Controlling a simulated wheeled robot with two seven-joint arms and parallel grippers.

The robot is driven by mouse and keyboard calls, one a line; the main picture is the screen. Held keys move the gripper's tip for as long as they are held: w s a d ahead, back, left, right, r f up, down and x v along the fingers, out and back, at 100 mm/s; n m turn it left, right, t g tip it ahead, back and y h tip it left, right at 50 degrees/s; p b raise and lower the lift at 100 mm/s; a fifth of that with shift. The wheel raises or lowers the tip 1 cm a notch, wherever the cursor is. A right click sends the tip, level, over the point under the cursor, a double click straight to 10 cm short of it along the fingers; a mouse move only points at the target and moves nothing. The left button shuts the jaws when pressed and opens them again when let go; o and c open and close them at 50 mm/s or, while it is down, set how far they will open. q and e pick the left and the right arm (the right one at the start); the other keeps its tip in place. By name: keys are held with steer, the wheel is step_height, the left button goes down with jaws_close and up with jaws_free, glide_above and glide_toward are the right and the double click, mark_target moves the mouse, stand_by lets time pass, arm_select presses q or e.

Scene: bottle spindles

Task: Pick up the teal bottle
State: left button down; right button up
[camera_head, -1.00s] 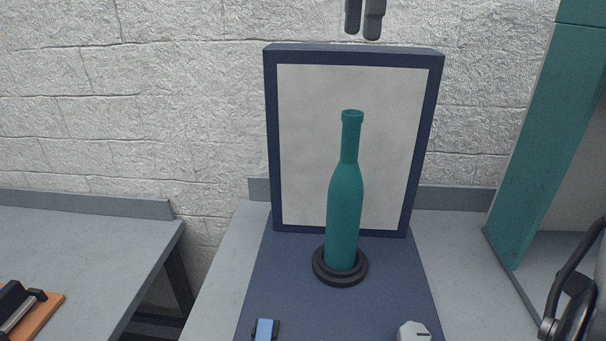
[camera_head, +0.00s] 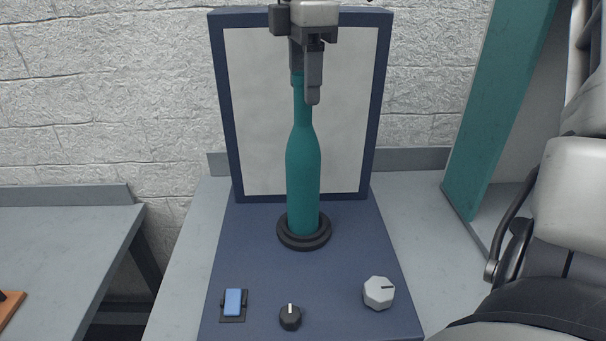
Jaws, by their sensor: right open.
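The teal bottle (camera_head: 303,173) stands upright on a round black spindle base (camera_head: 304,240) on a dark blue stand. My right gripper (camera_head: 305,92) points down at the bottle's neck, its two fingers open. One finger overlaps the top of the neck and hides the bottle's mouth. I cannot tell whether the fingers touch the glass or are only in front of it. My left gripper is not in view.
The blue stand (camera_head: 258,262) has a framed pale back panel (camera_head: 255,110). At its front are a blue switch (camera_head: 233,302), a black knob (camera_head: 290,316) and a white knob (camera_head: 378,292). A teal post (camera_head: 497,110) stands at the right. Another grey table (camera_head: 60,250) is at the left.

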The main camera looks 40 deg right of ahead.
steer(key=shift+f, duration=0.8)
jaws_close()
